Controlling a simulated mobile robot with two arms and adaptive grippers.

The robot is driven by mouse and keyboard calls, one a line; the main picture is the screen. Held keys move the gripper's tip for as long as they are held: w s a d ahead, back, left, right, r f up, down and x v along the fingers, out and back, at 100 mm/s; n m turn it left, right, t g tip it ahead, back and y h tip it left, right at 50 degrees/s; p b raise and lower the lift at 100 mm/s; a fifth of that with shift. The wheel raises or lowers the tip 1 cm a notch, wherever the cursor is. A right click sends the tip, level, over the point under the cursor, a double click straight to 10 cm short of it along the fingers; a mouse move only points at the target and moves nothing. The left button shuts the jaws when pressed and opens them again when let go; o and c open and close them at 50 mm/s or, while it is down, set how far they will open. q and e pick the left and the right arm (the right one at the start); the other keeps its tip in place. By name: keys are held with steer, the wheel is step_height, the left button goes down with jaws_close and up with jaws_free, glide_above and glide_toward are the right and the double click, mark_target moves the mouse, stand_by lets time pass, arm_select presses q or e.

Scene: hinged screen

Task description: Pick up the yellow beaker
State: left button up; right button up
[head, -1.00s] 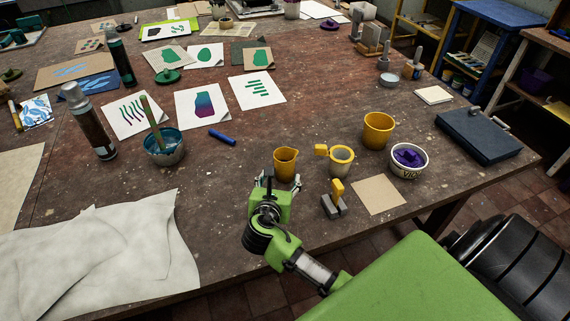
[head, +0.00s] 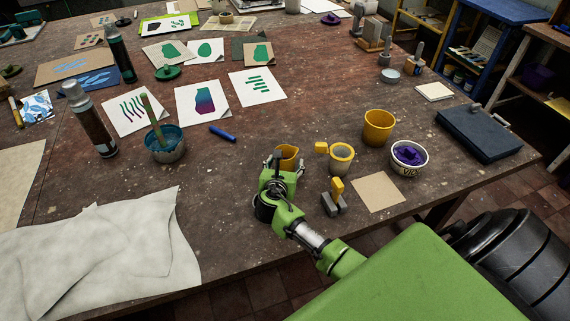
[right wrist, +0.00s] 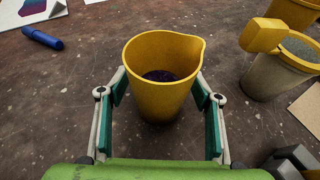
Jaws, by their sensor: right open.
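The yellow beaker (head: 288,153), a small cup with a pouring spout and a dark inside, stands upright on the table. My right gripper (head: 284,162) is open around it, one finger on each side. In the right wrist view the beaker (right wrist: 162,85) stands between the spread green pads of the right gripper (right wrist: 160,95). Narrow gaps seem to show between pads and wall; whether either touches is hard to tell. In the head view the gripper hides the beaker's lower part. My left gripper is not in view.
A grey cup with a yellow rim and yellow block handle (head: 341,158) stands close to the right. Beyond it are a larger yellow pot (head: 379,127) and a bowl of purple stuff (head: 408,159). A yellow-handled grey tool (head: 335,200) lies nearer.

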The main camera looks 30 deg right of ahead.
steer(key=c, duration=1.3)
steer(key=shift+c, duration=0.3)
step_height(320, 180, up, 10)
